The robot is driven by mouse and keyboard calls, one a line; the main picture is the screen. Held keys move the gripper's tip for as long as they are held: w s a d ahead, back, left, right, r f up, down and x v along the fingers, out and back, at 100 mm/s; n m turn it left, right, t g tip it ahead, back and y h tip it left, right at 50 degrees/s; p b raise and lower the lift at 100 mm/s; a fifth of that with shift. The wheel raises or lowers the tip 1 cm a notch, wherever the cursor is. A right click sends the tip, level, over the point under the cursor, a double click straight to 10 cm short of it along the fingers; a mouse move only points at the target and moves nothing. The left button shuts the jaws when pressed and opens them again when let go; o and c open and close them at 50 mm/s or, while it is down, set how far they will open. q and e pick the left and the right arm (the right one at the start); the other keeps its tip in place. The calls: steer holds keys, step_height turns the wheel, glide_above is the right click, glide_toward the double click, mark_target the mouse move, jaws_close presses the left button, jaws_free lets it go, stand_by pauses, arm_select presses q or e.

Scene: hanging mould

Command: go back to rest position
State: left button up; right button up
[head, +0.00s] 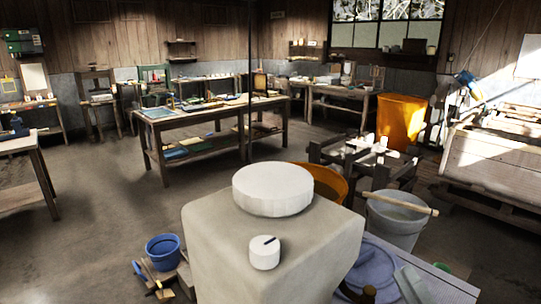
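My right gripper (358,294) seems to show only as a small dark shape at the bottom edge, right of the pale block. Most of it is cut off or hidden, so its fingers cannot be made out. I see nothing held there. My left gripper is not in the head view. No hanging mould can be made out clearly.
A pale block (225,255) with a round white disc and a dial fills the near middle. A grey bucket (395,228) with a stick across it and an orange tub (330,183) stand behind. A blue bucket (162,247) stands left.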

steer(key=d+f+m+g+h, duration=0.1)
steer(key=d+f+m+h, duration=0.2)
steer(key=d+m+h, duration=0.35)
steer(key=d+f+m+h, duration=0.3)
steer(key=m+h, duration=0.4)
steer(key=m, duration=0.2)
steer(key=s+d+f+m+g+h, duration=0.1)
steer(key=s+d+f+m+g, duration=0.15)
steer(key=f+m+g, duration=0.2)
steer(key=s+d+f+m+g+h, duration=0.1)
steer(key=s+f+m+g+h, duration=0.15)
steer(key=f, duration=0.35)
steer(key=s+a+f+m+g+y, duration=0.25)
steer(key=s+f+g, duration=0.25)
steer(key=s+f, duration=0.25)
steer(key=s+a+f+m+g+y, duration=0.2)
steer(key=s+a+f+g+y, duration=0.1)
steer(key=s+f+g, duration=0.4)
step_height(320, 180, down, 24)
steer(key=s+d, duration=0.1)
steer(key=d, duration=0.1)
steer(key=s+a+f+g, duration=0.1)
steer(key=s+f, duration=1.4)
steer(key=shift+a+y, duration=0.35)
steer(key=shift+a, duration=0.05)
